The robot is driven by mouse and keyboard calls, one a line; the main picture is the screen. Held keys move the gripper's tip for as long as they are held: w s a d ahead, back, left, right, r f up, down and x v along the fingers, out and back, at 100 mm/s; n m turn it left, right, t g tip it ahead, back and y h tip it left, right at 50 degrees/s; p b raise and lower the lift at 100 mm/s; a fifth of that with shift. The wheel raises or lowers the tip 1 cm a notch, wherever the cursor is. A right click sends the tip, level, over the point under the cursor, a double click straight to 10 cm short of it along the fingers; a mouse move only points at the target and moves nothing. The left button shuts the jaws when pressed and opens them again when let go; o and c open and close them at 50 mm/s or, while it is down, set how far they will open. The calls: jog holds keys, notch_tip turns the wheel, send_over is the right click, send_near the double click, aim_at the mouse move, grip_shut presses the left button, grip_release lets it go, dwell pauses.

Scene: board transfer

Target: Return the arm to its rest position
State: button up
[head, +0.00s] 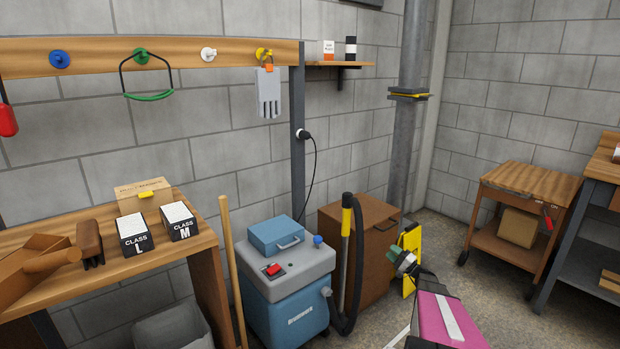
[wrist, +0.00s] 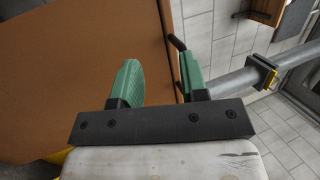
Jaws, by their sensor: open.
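My gripper (head: 403,260) shows in the head view at the lower right, at the end of my magenta arm, in front of the brown cabinet. In the wrist view my gripper (wrist: 160,82) has its two green fingers spread apart with nothing between them. The brown cabinet (wrist: 60,60) fills the left and middle of the wrist view behind the fingers. Whether the fingers touch the cabinet cannot be told.
The brown cabinet (head: 350,262) stands beside the blue vacuum (head: 290,322) with its black hose. A yellow sign (head: 411,262) stands behind my gripper. A wooden cart (head: 525,182) is at the right. A workbench (head: 110,268) with boxes is at the left.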

jog(key=s+a+r+n+g+h, duration=0.1)
jog(key=s+a+n+g+h, duration=0.15)
jog(key=s+a+g, duration=0.65)
jog(key=s+a+r+n+g+h, duration=0.1)
jog(key=s+a+n+g, duration=0.25)
jog(key=a, duration=0.85)
jog(key=s+a+r+n+g+h, duration=0.1)
jog(key=s+r+h, duration=0.1)
jog(key=s+h, duration=0.4)
jog(key=s+a+r+n+g+h, duration=0.1)
jog(key=s+h, duration=0.4)
jog(key=s, duration=0.6)
notch_tip(320, 180, up, 2)
jog(key=shift+s+a+r+n+g+h, duration=0.15)
jog(key=shift+s+n+g+h, duration=0.2)
jog(key=shift+n+g, duration=0.2)
